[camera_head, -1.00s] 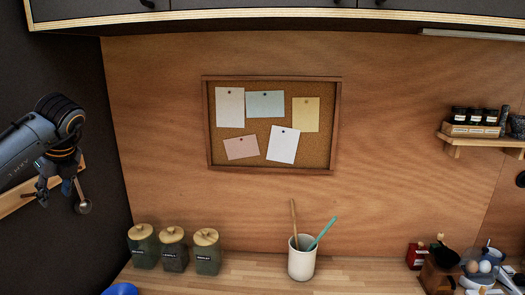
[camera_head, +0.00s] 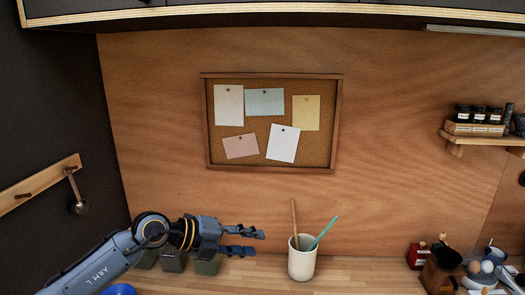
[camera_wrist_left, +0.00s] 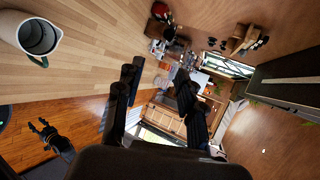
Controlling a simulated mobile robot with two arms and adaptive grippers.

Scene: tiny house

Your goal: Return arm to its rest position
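My left arm reaches in from the lower left of the head view, low over the counter. Its gripper (camera_head: 258,242) points right towards the cream utensil cup (camera_head: 302,262) and is apart from it. Its two fingers are spread with nothing between them. They also show with a clear gap in the left wrist view (camera_wrist_left: 155,100).
A metal ladle (camera_head: 79,206) hangs from the wooden peg rail (camera_head: 40,185) on the left wall. A blue object (camera_head: 119,290) sits at the bottom edge. A small shelf (camera_head: 485,140) with jars is at right.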

